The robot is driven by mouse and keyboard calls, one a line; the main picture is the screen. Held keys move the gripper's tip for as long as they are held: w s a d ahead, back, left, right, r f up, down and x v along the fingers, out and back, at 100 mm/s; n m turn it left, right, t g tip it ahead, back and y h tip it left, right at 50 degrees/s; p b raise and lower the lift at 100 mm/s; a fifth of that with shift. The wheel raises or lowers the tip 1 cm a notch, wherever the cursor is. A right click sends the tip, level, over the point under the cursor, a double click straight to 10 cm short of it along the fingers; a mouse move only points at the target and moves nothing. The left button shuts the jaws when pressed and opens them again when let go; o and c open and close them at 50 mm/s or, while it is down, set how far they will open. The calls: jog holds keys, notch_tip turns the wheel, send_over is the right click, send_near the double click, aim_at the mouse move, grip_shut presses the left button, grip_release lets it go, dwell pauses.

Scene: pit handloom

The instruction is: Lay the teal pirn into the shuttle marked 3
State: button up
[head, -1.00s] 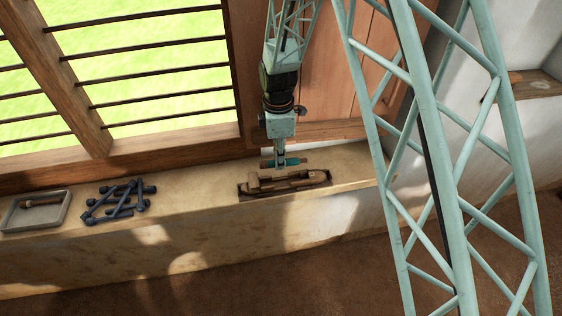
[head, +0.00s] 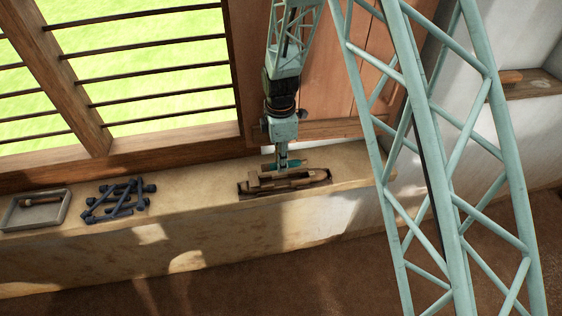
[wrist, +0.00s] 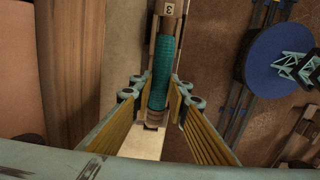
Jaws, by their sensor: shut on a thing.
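The teal pirn (wrist: 163,60) is wound with teal thread and has a brown ribbed end. In the wrist view it lies between the fingers of my gripper (wrist: 158,103), which is shut on it. The shuttle marked 3 (wrist: 168,10) shows beyond the pirn, its number at the top; the pirn runs roughly along its length and hides much of it. In the head view my gripper (head: 281,165) holds the teal pirn (head: 295,163) just above or behind the wooden shuttles (head: 290,180). The gap between pirn and shuttle cannot be judged.
The shuttles sit in a dark recess or tray (head: 243,190) on the stone ledge (head: 215,185). Several dark blue rods (head: 118,198) lie to the left, then a grey tray (head: 12,220) with a wooden piece. A barred window and wooden shutter stand behind.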

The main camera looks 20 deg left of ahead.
jog(key=shift+f+b, duration=1.7)
jog(key=shift+f, duration=2.1)
jog(key=o, duration=0.9)
jog(key=shift+r+p, duration=1.7)
jog(key=shift+r, duration=2.3)
jog(key=shift+r, duration=0.1)
